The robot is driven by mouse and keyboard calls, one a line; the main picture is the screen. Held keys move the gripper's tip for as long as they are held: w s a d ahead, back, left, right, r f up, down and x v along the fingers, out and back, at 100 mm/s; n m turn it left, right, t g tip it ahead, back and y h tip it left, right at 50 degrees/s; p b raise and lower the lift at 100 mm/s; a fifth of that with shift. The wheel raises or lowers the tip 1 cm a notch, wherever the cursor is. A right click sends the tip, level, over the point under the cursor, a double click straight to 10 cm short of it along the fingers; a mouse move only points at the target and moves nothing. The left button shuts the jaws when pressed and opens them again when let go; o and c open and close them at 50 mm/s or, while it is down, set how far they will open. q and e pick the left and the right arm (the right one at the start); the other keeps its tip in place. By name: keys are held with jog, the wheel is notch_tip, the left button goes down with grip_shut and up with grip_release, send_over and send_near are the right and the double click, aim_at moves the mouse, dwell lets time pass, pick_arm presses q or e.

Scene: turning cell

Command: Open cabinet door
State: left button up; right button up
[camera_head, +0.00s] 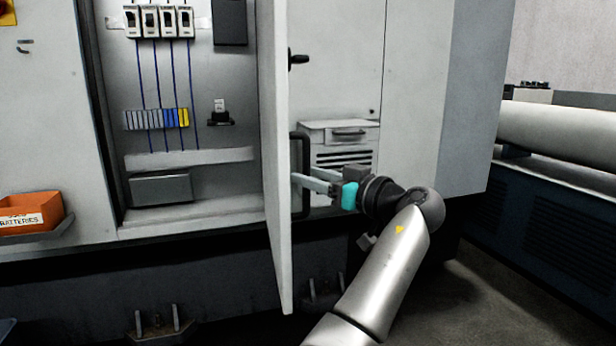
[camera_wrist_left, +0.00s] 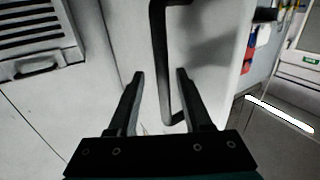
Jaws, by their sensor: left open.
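The cabinet door (camera_head: 272,100) stands swung open toward me, seen almost edge-on in the head view. The open cabinet (camera_head: 222,75) shows to its left. A dark bar handle (camera_head: 305,145) is on the door's right-hand face. My left gripper (camera_head: 298,181) reaches in from the right at the handle, with its fingers open. In the left wrist view the handle (camera_wrist_left: 157,50) runs between the two spread fingers (camera_wrist_left: 160,76), and I see no firm contact. My right gripper is not in view.
Inside the cabinet are breakers (camera_head: 160,22), a terminal strip (camera_head: 156,119) and a grey box (camera_head: 160,189). An orange battery bin (camera_head: 30,212) sits on a shelf at the left. Floor is clear at lower right.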

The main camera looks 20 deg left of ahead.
pick_arm(q)
jog(key=b+v, duration=0.1)
jog(key=v, duration=1.3)
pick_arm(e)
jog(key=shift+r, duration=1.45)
